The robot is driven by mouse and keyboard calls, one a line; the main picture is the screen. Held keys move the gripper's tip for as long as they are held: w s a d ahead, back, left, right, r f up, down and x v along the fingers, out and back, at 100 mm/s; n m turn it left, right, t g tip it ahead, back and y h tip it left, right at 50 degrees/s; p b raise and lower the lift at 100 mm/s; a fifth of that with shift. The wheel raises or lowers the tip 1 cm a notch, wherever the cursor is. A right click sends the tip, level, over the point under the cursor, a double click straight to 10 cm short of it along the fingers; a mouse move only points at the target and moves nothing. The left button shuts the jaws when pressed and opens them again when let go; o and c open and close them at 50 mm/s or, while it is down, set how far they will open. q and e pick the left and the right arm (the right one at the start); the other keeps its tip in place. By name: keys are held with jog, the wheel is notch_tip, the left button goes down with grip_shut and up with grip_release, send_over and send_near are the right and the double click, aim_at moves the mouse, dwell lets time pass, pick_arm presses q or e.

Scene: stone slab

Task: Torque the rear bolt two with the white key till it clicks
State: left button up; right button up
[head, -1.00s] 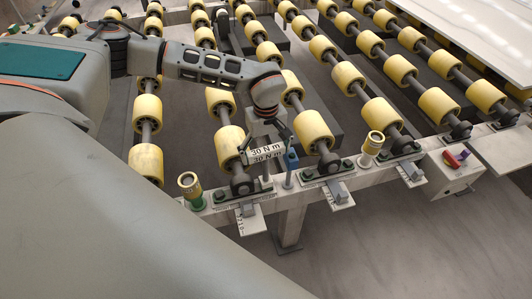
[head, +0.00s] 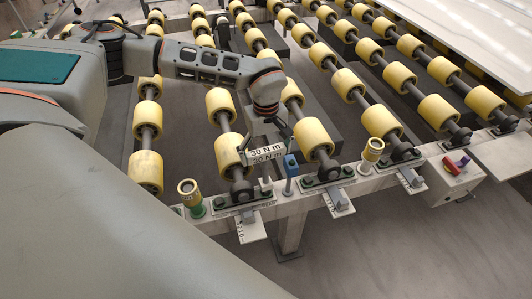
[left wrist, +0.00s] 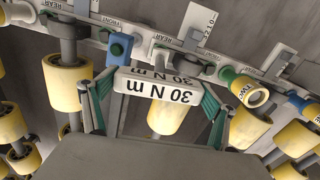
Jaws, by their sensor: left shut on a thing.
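My left gripper (head: 267,140) is shut on the white key (head: 266,155), a block marked 30 N m. In the left wrist view the key (left wrist: 157,86) lies between both fingers with its lettering upside down. In the head view its thin shaft points down at the right end of a bearing block (head: 236,196) on the front rail. The shaft's tip and the bolt below are too small to tell whether they touch. REAR and FRONT labels show along the rail (left wrist: 145,30) in the left wrist view; I cannot read bolt numbers. My right gripper is not in view.
A blue key (head: 290,166) stands close right of the white key. Rows of yellow rollers (head: 313,137) lie behind. A box with a red knob (head: 449,168) is at the right.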

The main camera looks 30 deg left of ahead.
pick_arm(q)
jog(key=shift+r, duration=2.55)
